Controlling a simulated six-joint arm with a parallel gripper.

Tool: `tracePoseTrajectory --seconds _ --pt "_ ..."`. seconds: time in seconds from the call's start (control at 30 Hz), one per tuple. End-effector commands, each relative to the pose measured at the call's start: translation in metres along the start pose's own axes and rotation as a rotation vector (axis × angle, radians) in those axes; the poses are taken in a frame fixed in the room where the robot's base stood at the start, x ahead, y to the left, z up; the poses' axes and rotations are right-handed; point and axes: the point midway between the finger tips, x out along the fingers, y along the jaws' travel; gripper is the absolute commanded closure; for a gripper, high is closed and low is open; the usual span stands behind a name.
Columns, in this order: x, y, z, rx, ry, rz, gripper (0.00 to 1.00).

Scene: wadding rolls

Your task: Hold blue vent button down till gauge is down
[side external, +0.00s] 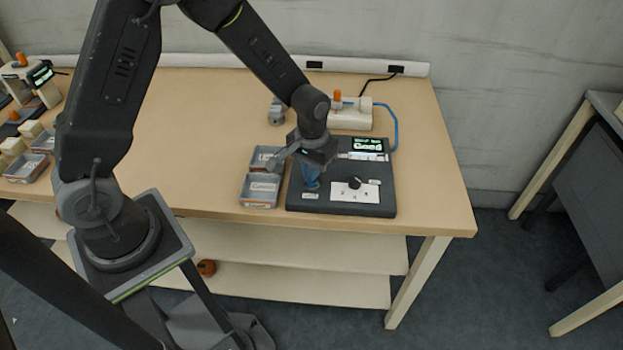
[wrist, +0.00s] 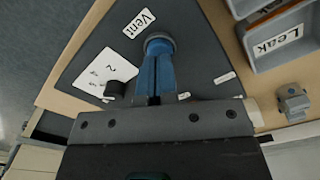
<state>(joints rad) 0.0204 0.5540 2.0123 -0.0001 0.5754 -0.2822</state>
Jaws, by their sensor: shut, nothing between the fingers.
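My gripper (side external: 311,186) is shut and empty, its blue fingers pointing down over the front left of the dark test panel (side external: 338,207). In the wrist view the shut fingertips (wrist: 157,56) meet a round blue-grey button (wrist: 159,41) beside the "Vent" label (wrist: 139,23). The fingers cover part of the button, and I cannot tell how far it is pressed. In the side view the button is hidden by the fingers. A small display (side external: 367,144) at the back right of the panel reads "Good"; its upper line is too small to read.
A black knob (side external: 355,183) sits on a white plate on the panel. Two grey trays (side external: 261,203) stand left of the panel; one is labelled "Leak" (wrist: 275,42). Behind are a beige box (side external: 350,118) with a blue hose (side external: 394,124) and a grey fitting (side external: 276,113).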

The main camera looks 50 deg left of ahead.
Motion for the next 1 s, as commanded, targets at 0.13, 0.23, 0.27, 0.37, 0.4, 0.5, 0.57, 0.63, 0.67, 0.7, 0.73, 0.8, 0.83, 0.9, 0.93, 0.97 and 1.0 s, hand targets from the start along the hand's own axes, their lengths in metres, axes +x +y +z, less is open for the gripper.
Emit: tracePoseTrajectory --seconds 0.13,0.23,0.27,0.37,0.4,0.5,0.57,0.63,0.67,0.7,0.73,0.8,0.83,0.9,0.93,0.97,1.0 --pt "0.005 0.000 0.000 0.000 -0.001 0.000 1.00" --pt "0.008 0.000 0.000 0.000 -0.001 0.000 1.00" --pt "0.009 0.000 0.000 0.000 -0.001 0.000 1.00" --pt "0.011 0.000 0.000 0.000 -0.001 0.000 1.00" --pt "0.012 0.000 0.000 0.000 -0.001 0.000 1.00" --pt "0.015 0.000 0.000 0.000 -0.001 0.000 1.00" --pt "0.017 0.000 0.000 0.000 -0.001 0.000 1.00" --pt "0.017 0.000 0.000 0.000 0.000 0.000 1.00" --pt "0.016 0.000 0.000 0.000 0.000 0.000 1.00" --pt "0.016 0.000 0.000 0.000 0.000 0.000 1.00" --pt "0.016 0.000 0.000 0.000 0.000 0.000 1.00" --pt "0.016 0.000 0.000 0.000 0.000 0.000 1.00" --pt "0.016 0.000 0.000 0.000 0.000 0.000 1.00" --pt "0.016 0.000 0.000 0.000 0.000 0.000 1.00" --pt "0.016 0.000 0.000 0.000 0.000 0.000 1.00" --pt "0.016 0.000 0.000 0.000 0.000 0.000 1.00" --pt "0.016 0.000 0.000 0.000 0.000 0.000 1.00"
